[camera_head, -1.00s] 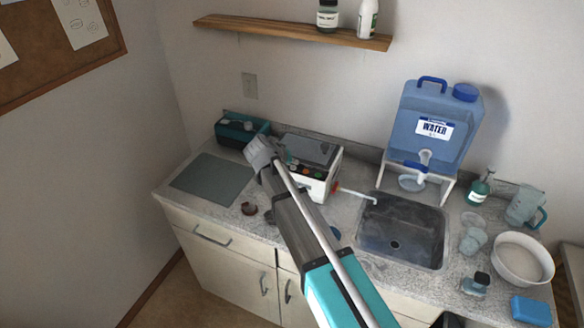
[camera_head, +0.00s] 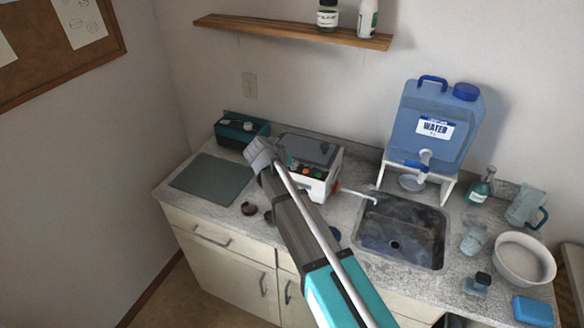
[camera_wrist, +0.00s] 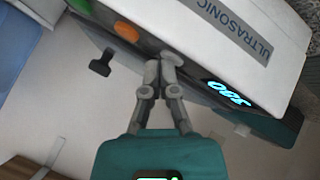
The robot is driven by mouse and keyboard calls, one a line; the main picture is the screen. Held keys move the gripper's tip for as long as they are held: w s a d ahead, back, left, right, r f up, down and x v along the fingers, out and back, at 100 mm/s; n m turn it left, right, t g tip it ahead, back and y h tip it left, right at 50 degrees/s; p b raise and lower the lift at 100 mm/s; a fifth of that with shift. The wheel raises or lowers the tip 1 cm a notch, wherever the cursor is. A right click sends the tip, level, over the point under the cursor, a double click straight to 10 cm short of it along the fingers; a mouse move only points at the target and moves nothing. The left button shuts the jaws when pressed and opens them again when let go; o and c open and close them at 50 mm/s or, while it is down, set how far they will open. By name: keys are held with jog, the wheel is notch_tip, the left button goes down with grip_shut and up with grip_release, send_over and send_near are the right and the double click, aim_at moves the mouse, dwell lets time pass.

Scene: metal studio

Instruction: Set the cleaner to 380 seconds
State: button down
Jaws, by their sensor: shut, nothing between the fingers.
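The ultrasonic cleaner (camera_head: 325,185), a white box with a grey lid, stands on the counter left of the sink. In the wrist view its white body (camera_wrist: 250,55) bears the label "ULTRASONIC". Its display (camera_wrist: 230,93) glows cyan; the tilted digits look like 300 or 380, but I cannot tell which. A green button (camera_wrist: 81,5) and an orange button (camera_wrist: 127,31) are on its panel. My gripper (camera_wrist: 168,65) is shut and empty, its fingertips at the panel between the orange button and the display. They cover what lies behind them; contact is unclear.
A teal device (camera_head: 242,131) stands behind the grey mat (camera_head: 212,178) at the left. The sink (camera_head: 402,235), a blue water container (camera_head: 430,130) and a white bowl (camera_head: 523,262) are at the right. A wooden shelf (camera_head: 290,30) hangs above. A small dark-red thing (camera_head: 249,209) lies near the front edge.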

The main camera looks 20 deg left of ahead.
aim_at(293, 169)
jog(key=shift+r, duration=0.2)
jog(key=shift+r+p, duration=0.55)
jog(key=shift+p, duration=0.2)
jog(key=shift+r+p, duration=2.5)
jog(key=shift+r, duration=0.05)
jog(key=shift+d+f, duration=0.1)
jog(key=d+f+m+g, duration=0.1)
jog(key=d+f+g, duration=0.2)
jog(key=d, duration=1.2)
jog(key=s+d+f+m+g+y, duration=0.1)
jog(key=s+d, duration=0.4)
jog(key=d, duration=0.4)
jog(key=s+d+f+m+g+y+b, duration=0.1)
jog(key=s+d+g, duration=0.1)
jog(key=s+d, duration=0.4)
jog(key=s+d+f+m+g+y, duration=0.1)
jog(key=s+d, duration=0.4)
jog(key=d, duration=0.7)
jog(key=shift+s+d+f+g+y+b, duration=0.2)
jog(key=shift+d+f+g+y+b, duration=0.15)
jog(key=shift+f+g, duration=0.3)
